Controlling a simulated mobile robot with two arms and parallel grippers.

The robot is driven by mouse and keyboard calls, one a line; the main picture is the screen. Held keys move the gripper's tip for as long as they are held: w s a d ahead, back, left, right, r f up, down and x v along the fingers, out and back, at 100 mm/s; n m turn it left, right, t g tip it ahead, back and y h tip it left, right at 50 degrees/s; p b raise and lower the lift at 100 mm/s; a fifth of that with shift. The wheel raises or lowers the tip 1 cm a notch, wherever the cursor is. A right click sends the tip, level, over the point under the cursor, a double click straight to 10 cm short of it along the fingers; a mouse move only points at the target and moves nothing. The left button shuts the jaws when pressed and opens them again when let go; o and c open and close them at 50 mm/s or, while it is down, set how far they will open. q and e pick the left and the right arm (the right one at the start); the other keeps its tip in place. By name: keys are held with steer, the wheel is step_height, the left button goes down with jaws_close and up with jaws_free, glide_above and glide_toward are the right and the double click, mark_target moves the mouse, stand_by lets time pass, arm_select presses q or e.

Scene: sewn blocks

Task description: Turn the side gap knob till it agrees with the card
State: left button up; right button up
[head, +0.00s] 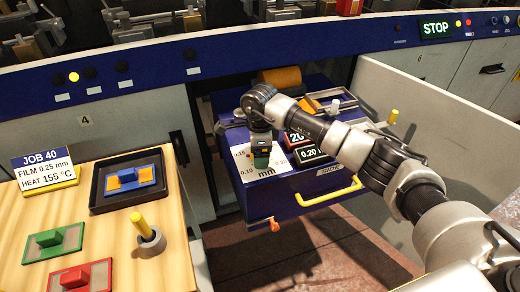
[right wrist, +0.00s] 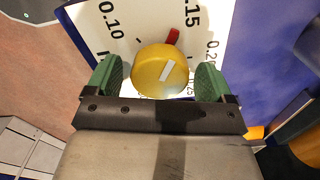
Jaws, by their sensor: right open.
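The job card (head: 43,168) at the left reads JOB 40, FILM 0.25 mm, HEAT 155 °C. The yellow knob (right wrist: 163,72) sits on a white scale plate (right wrist: 135,18) in the right wrist view. My right gripper (right wrist: 158,68) is open, with one green finger pad on each side of the knob and gaps visible. In the head view my right gripper (head: 261,148) covers the knob. My left gripper is out of view.
The plate is on a blue drawer unit (head: 285,200) with a yellow handle (head: 329,192). A small display (head: 310,153) there reads 0.20. At left, a wooden top (head: 110,232) carries a black tray (head: 97,195), green and red blocks, and a yellow peg (head: 140,222). A panel sign reads STOP (head: 436,28).

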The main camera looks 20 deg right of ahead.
steer(key=c, duration=0.9)
steer(key=m, duration=0.5)
steer(key=shift+m, duration=0.3)
steer(key=m, duration=0.6)
steer(key=o, duration=0.9)
